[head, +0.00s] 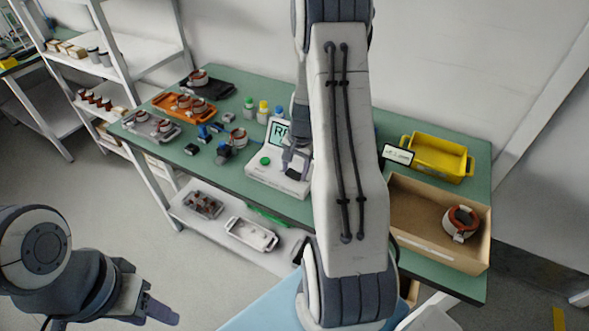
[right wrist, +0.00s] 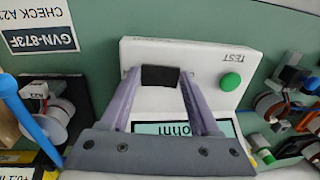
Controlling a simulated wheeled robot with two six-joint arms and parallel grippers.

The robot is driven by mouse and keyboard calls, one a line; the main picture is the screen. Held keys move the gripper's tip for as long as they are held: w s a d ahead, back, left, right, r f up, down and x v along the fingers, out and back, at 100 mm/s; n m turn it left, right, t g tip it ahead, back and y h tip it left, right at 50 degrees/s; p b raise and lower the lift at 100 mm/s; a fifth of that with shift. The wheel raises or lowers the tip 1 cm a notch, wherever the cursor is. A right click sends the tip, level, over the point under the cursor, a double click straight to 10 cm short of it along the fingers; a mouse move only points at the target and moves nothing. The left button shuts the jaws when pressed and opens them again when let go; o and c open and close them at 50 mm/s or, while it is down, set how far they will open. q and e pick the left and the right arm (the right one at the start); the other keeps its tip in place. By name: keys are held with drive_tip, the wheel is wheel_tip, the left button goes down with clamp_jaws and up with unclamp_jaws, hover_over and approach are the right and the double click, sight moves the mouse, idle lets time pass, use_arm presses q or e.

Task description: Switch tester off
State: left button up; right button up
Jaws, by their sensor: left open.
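The tester (head: 262,178) is a white box with a screen (head: 278,131) standing at its back, on the green bench. Its round green button (right wrist: 231,82), beside the word TEST, shows in the right wrist view. A black rocker switch (right wrist: 160,77) sits near the tester's edge. My right gripper (right wrist: 160,75) is over the tester, its two fingers apart with the switch between their tips; I cannot tell whether they touch it. In the head view my right gripper (head: 294,168) is partly hidden by its arm. My left gripper (head: 160,311) is open and empty, low at the left, away from the bench.
On the green bench (head: 225,170) are an orange tray (head: 171,107), a grey tray (head: 143,122), small bottles (head: 263,106) and a yellow bin (head: 430,160). A cardboard box (head: 415,225) with a stator (head: 461,221) stands at the right. Shelves stand at the left.

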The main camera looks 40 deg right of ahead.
sight(288, 172)
drive_tip(key=c, duration=0.7)
drive_tip(key=p, duration=0.3)
drive_tip(key=g+p, duration=0.1)
drive_tip(key=p, duration=0.2)
drive_tip(key=shift+w+a+r+h, duration=0.2)
drive_tip(key=shift+r+h, duration=0.1)
drive_tip(key=shift+r, duration=0.1)
drive_tip(key=shift+w+f+g, duration=0.1)
drive_tip(key=shift+f+g, duration=0.05)
drive_tip(key=shift+g, duration=0.25)
drive_tip(key=shift+w+f+g+h, duration=0.1)
drive_tip(key=shift+f+g+h, duration=0.1)
drive_tip(key=shift+g+h, duration=0.15)
drive_tip(key=o, duration=1.4)
drive_tip(key=r, duration=0.3)
drive_tip(key=w+r+b, duration=0.1)
drive_tip(key=r, duration=0.6)
drive_tip(key=shift+w+a+r+b, duration=0.15)
drive_tip(key=shift+a+r+b, duration=0.1)
drive_tip(key=shift+b, duration=0.1)
